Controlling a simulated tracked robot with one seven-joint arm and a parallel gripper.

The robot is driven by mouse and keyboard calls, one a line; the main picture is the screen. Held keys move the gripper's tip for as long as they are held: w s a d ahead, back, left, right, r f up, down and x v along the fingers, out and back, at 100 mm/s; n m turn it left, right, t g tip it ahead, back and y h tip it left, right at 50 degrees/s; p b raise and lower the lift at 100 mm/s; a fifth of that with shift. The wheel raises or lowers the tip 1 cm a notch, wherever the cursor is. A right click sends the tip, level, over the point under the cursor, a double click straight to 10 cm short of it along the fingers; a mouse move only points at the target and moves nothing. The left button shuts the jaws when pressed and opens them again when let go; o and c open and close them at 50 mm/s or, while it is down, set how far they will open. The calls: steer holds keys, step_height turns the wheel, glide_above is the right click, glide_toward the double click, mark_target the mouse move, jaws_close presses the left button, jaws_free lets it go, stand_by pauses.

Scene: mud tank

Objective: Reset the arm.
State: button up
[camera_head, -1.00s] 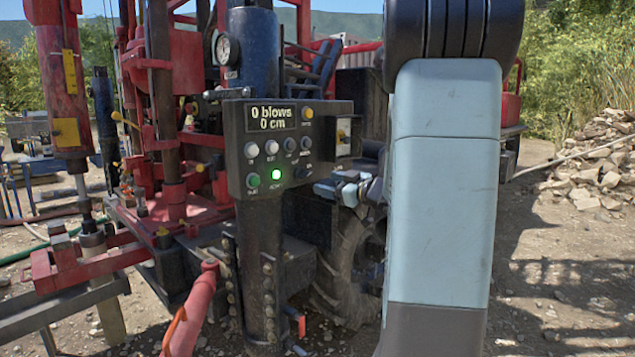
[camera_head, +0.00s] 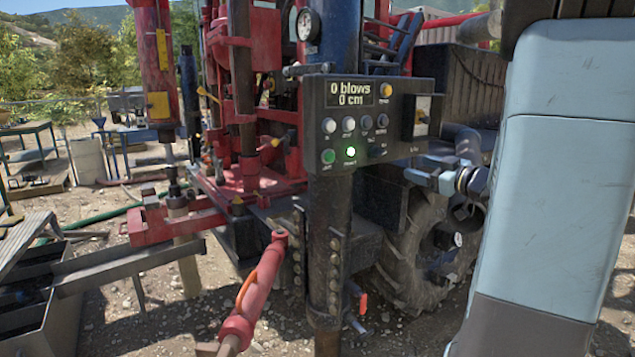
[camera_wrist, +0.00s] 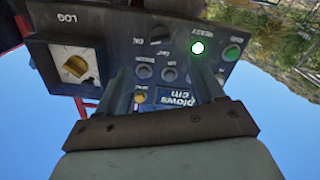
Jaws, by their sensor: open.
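My arm (camera_head: 560,190), pale blue-grey with a black joint at the top, fills the right side of the head view. My gripper (camera_wrist: 162,80) shows in the wrist view with its two dark fingers apart and nothing between them. The fingers point toward the black control panel (camera_head: 345,120), which appears upside down in the wrist view (camera_wrist: 105,45). They overlap part of its face and its display in that view; I cannot tell whether they touch it. The panel's display reads 0 blows, 0 cm, and a green light (camera_head: 350,152) is lit.
The red drilling rig (camera_head: 255,150) stands behind the panel, with a large tyre (camera_head: 410,250) to the right. A red lever (camera_head: 258,290) reaches toward me at the bottom. A metal trough (camera_head: 30,325) is at lower left. Gravel ground (camera_head: 130,310) lies between them.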

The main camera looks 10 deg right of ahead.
steer(key=s+a+r+m+g+h, duration=0.35)
steer(key=a+m+h, duration=0.2)
steer(key=h, duration=0.45)
steer(key=s+a+f+m+g+y, duration=0.1)
steer(key=s+a+f+g, duration=0.3)
steer(key=s+a, duration=0.4)
steer(key=s+a+f+m+g+y, duration=0.1)
steer(key=s+a+f+g+y, duration=0.1)
steer(key=s+a, duration=0.6)
steer(key=s+f+g, duration=0.1)
steer(key=s+g, duration=0.1)
steer(key=s, duration=0.3)
steer(key=shift+s+f+y, duration=0.2)
steer(key=shift+f+y, duration=0.15)
steer(key=shift+y, duration=0.05)
